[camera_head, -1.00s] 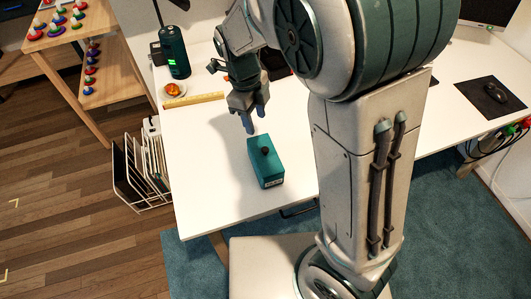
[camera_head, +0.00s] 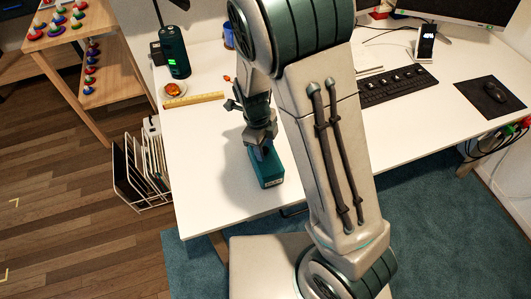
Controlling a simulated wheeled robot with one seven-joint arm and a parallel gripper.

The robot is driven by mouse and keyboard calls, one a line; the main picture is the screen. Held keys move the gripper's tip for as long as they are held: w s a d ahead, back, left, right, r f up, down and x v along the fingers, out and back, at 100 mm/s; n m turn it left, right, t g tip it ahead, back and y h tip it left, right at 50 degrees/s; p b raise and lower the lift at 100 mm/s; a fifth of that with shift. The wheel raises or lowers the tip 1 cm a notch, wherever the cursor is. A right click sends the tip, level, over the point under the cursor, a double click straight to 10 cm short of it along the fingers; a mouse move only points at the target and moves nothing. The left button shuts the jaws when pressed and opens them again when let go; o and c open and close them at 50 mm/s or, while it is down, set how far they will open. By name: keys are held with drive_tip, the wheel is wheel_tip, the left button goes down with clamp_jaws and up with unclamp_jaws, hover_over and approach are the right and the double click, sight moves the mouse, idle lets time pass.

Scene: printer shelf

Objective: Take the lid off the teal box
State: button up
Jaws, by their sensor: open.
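The teal box (camera_head: 269,170) sits on the white desk near its front left edge, with its label end facing front. My gripper (camera_head: 261,150) is open and down at the top of the box, over the lid. It hides the dark knob and most of the lid. I cannot tell whether the fingers touch the lid or stand around the knob.
The desk (camera_head: 205,155) is clear left of the box. A yellow ruler (camera_head: 193,102), a small dish (camera_head: 173,91) and a dark green canister (camera_head: 174,52) stand at the back left. A keyboard (camera_head: 398,86) lies to the right. A wire rack (camera_head: 143,172) stands beside the desk.

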drive_tip(key=shift+c, duration=0.4)
clamp_jaws()
drive_tip(key=shift+r, duration=0.15)
